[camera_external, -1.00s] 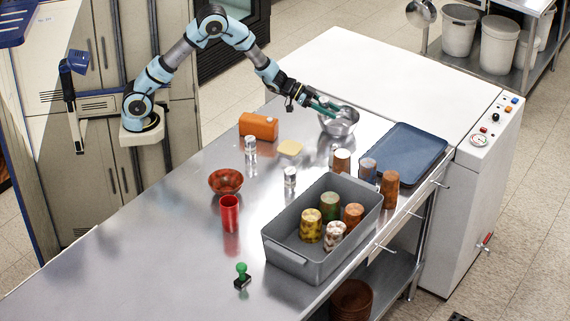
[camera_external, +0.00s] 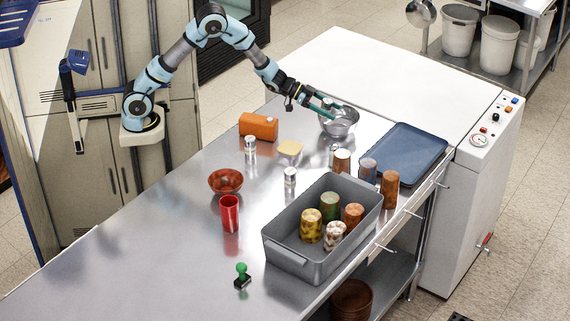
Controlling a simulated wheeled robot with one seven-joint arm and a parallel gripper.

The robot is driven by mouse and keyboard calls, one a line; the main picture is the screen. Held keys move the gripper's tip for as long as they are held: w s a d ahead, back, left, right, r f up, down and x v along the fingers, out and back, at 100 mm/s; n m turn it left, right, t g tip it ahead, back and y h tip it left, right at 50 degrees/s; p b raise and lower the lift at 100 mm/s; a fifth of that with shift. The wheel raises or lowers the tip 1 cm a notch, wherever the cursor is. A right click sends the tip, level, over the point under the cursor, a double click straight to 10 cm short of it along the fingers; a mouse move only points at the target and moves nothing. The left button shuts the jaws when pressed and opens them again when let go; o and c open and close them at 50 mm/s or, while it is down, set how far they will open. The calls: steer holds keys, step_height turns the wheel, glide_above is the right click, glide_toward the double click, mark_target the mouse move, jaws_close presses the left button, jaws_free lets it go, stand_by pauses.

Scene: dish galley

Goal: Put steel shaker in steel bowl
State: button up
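The steel bowl (camera_external: 343,130) stands at the far end of the steel counter, by the white machine. My gripper (camera_external: 328,108) reaches over the bowl's left rim, its teal fingers pointing down to the right. The fingers are too small here to tell whether they are open or shut, and I cannot make out anything between them. Small steel-topped shakers stand upright on the counter: one (camera_external: 250,147) by the orange box, one (camera_external: 290,178) near the grey tub, and one partly hidden (camera_external: 333,153) behind a brown cup. The bowl's inside is partly hidden by the fingers.
A grey tub (camera_external: 288,256) holds several cups. A blue tray (camera_external: 410,150) lies right of the bowl.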

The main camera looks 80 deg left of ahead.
steer(key=b+v, duration=0.2)
steer(key=v, duration=0.9)
steer(key=shift+s, duration=0.35)
steer(key=shift+a+r, duration=0.2)
